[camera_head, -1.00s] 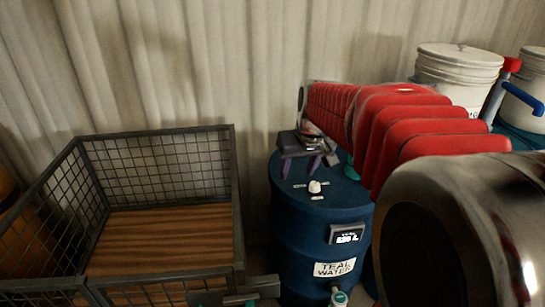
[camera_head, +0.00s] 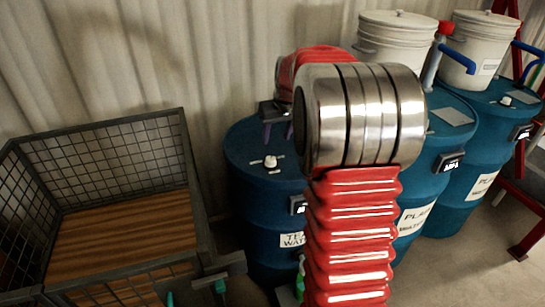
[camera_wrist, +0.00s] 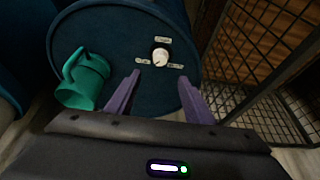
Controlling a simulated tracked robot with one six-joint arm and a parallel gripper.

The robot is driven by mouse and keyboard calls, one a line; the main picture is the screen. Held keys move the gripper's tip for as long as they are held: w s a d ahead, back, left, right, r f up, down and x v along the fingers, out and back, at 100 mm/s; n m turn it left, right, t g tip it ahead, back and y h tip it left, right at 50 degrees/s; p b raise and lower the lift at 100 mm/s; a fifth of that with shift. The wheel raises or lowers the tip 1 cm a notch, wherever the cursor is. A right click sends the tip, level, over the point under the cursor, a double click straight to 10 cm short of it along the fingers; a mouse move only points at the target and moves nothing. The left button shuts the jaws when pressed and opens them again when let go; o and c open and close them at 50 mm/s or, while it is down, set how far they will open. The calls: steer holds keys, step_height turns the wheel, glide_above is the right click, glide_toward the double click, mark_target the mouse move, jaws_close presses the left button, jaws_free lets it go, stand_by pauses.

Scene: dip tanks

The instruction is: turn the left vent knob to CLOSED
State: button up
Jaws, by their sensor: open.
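The left vent knob (camera_head: 270,162) is a small white knob on the top of the leftmost blue barrel (camera_head: 262,210). In the wrist view the knob (camera_wrist: 161,57) sits on a dark dial with small labels around it, too small to read. I cannot tell where its pointer stands. My gripper (camera_wrist: 158,88) has two purple fingers, spread apart and empty, with the knob ahead of the gap and not touched. In the head view my gripper (camera_head: 278,130) is partly hidden by my arm, above the back of the barrel top.
A teal jug (camera_wrist: 84,80) is on the barrel top beside my fingers. A wire-mesh crate with a wooden floor (camera_head: 188,160) stands left of the barrel. My arm crosses in front of the left barrel.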

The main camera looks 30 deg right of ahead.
mark_target(272, 158)
steer(key=x, duration=1.3)
steer(key=shift+w+f, duration=0.1)
steer(key=shift+f, duration=0.3)
steer(key=shift+c, duration=0.2)
steer(key=c, duration=0.9)
steer(key=shift+d, duration=0.35)
steer(key=shift+c, duration=0.5)
steer(key=shift+a, duration=0.2)
